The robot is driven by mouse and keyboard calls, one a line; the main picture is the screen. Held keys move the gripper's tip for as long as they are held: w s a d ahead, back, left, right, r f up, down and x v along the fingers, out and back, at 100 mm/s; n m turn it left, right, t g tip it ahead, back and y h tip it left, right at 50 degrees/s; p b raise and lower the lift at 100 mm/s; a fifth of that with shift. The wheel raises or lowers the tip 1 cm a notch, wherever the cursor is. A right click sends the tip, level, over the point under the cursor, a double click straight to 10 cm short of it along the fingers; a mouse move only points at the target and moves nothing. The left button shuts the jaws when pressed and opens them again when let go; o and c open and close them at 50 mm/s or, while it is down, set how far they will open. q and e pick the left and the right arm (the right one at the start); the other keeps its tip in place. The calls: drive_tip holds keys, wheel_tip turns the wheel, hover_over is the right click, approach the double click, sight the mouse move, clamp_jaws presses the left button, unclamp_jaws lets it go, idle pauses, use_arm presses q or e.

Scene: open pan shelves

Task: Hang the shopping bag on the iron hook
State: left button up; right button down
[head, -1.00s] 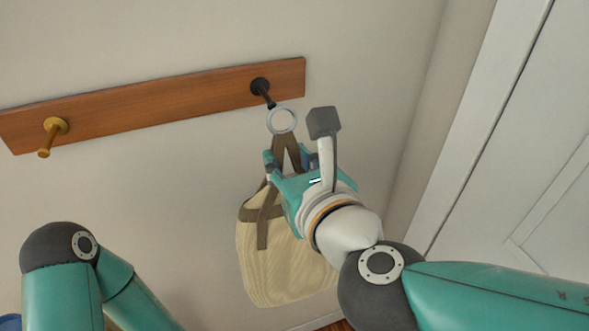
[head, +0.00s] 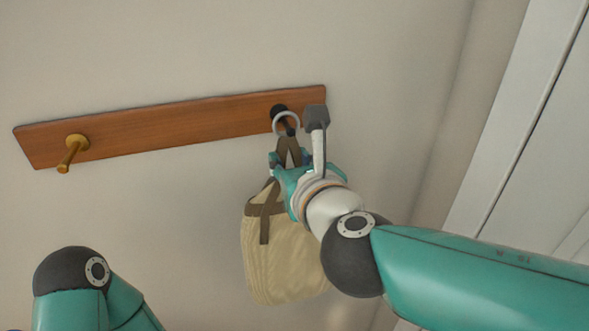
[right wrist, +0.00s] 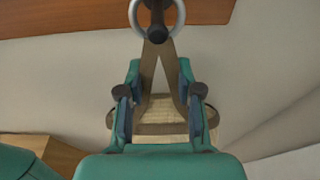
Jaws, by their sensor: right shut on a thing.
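The cream shopping bag (head: 282,250) hangs upright below my right gripper (head: 290,163), which is shut on its brown straps. The pale ring (head: 275,119) at the top of the straps overlaps the dark iron hook (head: 278,108) in the head view. In the right wrist view, the ring (right wrist: 180,15) surrounds the hook's dark stem, and the hook's round tip (right wrist: 157,35) shows at the ring's lower edge. I cannot tell for sure whether the hook passes through the ring. The straps (right wrist: 148,65) run between my right fingers (right wrist: 160,97). My left gripper is out of view.
A wooden rail (head: 180,127) on the pale wall carries the iron hook at its right end and a brass hook (head: 74,146) at its left. A white door frame (head: 520,120) stands on the right. The wall below the rail's middle is clear.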

drive_tip(key=shift+w, duration=0.3)
drive_tip(key=shift+w+a+f+b, duration=0.1)
drive_tip(key=shift+w+f+b, duration=0.1)
drive_tip(key=shift+f+b, duration=0.25)
drive_tip(key=shift+r, duration=0.1)
drive_tip(key=c, duration=0.7)
unclamp_jaws()
drive_tip(key=shift+s, duration=0.2)
drive_tip(key=shift+p+v, duration=0.3)
drive_tip(key=shift+v, duration=1.6)
drive_tip(key=shift+s, duration=0.25)
